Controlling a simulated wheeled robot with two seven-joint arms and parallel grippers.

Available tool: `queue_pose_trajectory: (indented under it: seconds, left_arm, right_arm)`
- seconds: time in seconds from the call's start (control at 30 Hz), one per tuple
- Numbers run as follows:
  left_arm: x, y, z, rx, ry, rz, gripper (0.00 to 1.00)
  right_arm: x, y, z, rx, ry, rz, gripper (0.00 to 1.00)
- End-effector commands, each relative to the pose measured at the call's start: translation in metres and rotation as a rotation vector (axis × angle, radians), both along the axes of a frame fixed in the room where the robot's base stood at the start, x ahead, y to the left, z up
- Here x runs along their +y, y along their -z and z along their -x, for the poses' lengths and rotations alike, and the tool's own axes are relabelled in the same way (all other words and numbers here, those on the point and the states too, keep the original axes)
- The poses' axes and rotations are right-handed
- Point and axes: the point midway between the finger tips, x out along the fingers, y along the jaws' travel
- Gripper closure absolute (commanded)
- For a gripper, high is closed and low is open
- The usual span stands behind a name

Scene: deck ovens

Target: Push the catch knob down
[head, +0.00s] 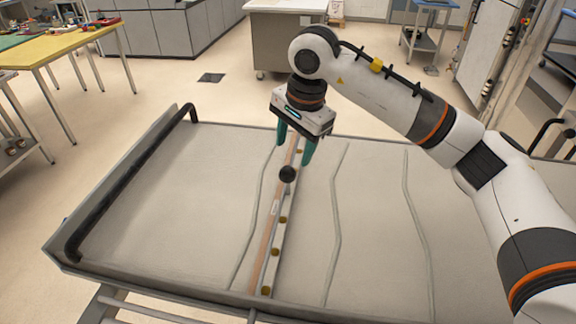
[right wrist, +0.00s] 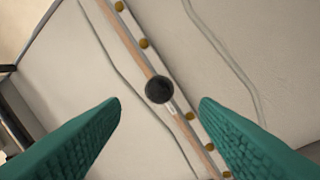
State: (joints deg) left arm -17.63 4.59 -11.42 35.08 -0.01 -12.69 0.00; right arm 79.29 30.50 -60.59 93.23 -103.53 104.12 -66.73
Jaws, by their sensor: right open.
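The catch knob (head: 287,174) is a round black ball on a long narrow strip (head: 269,235) with a wooden-coloured band and several brass studs. The strip runs across a pale cloth-like surface. The knob also shows in the right wrist view (right wrist: 159,89), near the middle. My right gripper (head: 294,152) has teal fingers, is open and empty, and points down over the strip close to the knob. In the right wrist view, its fingers (right wrist: 160,103) lie on either side of the knob in the picture; I cannot tell the height gap. My left gripper is not in view.
The pale surface (head: 375,235) sits in a metal frame, with a black bar handle (head: 130,185) along its left side. Wavy pale ridges cross the surface. A yellow table (head: 60,45) and grey cabinets (head: 165,35) stand behind, with open floor between.

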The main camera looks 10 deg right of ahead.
Motion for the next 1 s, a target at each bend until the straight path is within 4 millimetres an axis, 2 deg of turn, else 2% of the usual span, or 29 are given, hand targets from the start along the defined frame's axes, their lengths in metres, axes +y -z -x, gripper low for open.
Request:
queue_pose_trajectory:
  seconds: [0.03,0.3,0.5,0.87,1.0]
  left_arm:
    - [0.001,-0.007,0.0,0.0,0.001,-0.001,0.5]
    - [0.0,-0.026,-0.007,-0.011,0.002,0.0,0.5]
    - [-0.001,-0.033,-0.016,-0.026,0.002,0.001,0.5]
    - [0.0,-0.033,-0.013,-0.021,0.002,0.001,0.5]
    - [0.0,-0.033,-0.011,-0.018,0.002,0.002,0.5]
  right_arm:
    - [0.001,0.008,-0.001,0.007,0.0,0.001,0.44]
    - [0.007,0.06,-0.009,0.006,0.0,-0.002,0.44]
    - [0.01,0.083,-0.014,0.003,0.001,-0.002,0.44]
    - [0.01,0.09,-0.015,0.0,0.001,-0.002,0.44]
    - [0.01,0.09,-0.015,0.0,0.001,-0.002,0.64]
